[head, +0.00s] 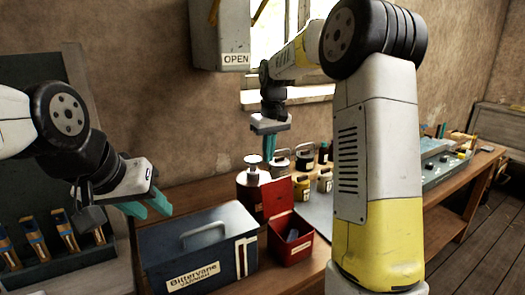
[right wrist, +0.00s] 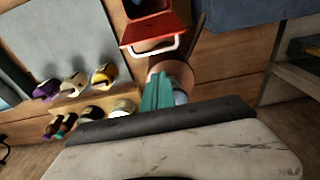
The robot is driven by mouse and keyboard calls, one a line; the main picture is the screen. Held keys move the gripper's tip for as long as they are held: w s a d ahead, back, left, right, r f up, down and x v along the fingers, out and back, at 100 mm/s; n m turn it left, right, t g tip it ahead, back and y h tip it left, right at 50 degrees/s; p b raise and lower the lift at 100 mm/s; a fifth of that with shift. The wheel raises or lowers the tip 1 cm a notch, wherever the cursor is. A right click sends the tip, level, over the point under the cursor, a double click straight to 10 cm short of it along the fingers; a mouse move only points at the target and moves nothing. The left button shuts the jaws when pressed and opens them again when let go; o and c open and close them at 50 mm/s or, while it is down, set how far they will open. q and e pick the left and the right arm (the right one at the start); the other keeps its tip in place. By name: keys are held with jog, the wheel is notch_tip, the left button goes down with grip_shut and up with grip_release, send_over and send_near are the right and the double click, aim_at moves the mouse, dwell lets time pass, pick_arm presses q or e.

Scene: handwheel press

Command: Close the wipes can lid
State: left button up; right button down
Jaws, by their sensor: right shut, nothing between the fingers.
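The red wipes can (head: 290,249) stands on the bench right of the blue toolbox, with a grey-blue item inside. Its red lid (head: 277,197) stands up open at the back. In the right wrist view the can (right wrist: 146,30) is at the top, with its lid (right wrist: 155,47) and a pale handle on the near side. My right gripper (head: 269,150) is shut and empty, pointing down above and behind the raised lid, apart from it; its teal fingers show in the wrist view (right wrist: 157,90). My left gripper (head: 148,205) is open and empty, left of the can above the toolbox.
The blue toolbox (head: 195,250) with a grey handle sits left of the can. A brown round container (head: 247,192) with a pale top stands behind it, close to the lid. Several small jars (head: 302,188) stand behind right. My right arm covers part of the bench.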

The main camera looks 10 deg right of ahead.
aim_at(275, 195)
notch_tip(275, 195, down, 5)
jog(key=s+d, duration=0.1)
jog(key=s, duration=0.2)
jog(key=shift+f, duration=0.2)
jog(key=shift+d, duration=0.15)
